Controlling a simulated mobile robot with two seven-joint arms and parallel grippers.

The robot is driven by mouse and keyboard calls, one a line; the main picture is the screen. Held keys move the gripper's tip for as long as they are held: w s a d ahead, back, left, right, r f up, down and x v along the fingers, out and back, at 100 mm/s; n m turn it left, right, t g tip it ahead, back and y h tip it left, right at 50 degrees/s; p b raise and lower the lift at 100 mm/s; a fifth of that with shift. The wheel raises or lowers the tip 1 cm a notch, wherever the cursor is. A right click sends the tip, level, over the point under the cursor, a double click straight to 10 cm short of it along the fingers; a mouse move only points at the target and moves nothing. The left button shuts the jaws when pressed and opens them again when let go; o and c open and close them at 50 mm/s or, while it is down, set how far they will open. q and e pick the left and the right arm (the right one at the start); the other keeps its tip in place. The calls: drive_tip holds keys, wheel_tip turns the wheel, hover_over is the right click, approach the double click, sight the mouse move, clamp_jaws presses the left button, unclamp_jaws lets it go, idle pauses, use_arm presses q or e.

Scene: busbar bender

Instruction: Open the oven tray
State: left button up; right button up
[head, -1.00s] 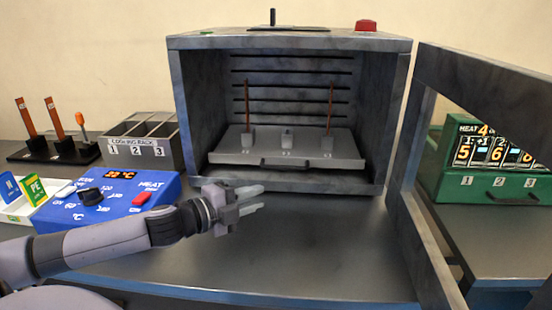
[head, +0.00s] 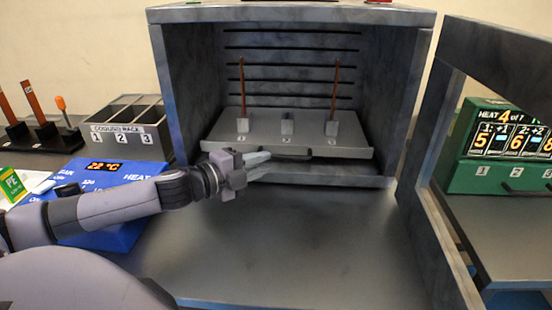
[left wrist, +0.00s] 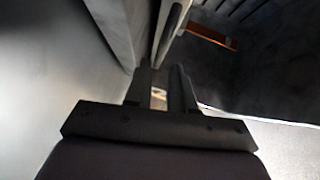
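The oven tray (head: 222,148) is a grey shelf low inside the open oven (head: 160,70), with a dark handle (head: 291,156) along its front edge. Several small holders stand on it, and upright copper bars (head: 335,92) rise from the left and right ones. My left gripper (head: 268,160) is at the left end of the handle, fingers pointing right. In the left wrist view its two fingers (left wrist: 163,78) stand apart with a narrow gap. I cannot tell whether the handle lies between them. My right gripper is not in view.
The oven door (head: 452,190) stands open at the right. A blue control box (head: 110,175) reading 22 °C and a cooling rack (head: 128,130) are at the left. A green box (head: 500,178) is at the far right. The bench before the oven is clear.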

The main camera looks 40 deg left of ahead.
sight(279, 158)
use_arm(q)
drive_tip(key=shift+p+x, duration=0.45)
drive_tip(key=shift+x, duration=2.1)
drive_tip(key=shift+c, duration=0.3)
clamp_jaws()
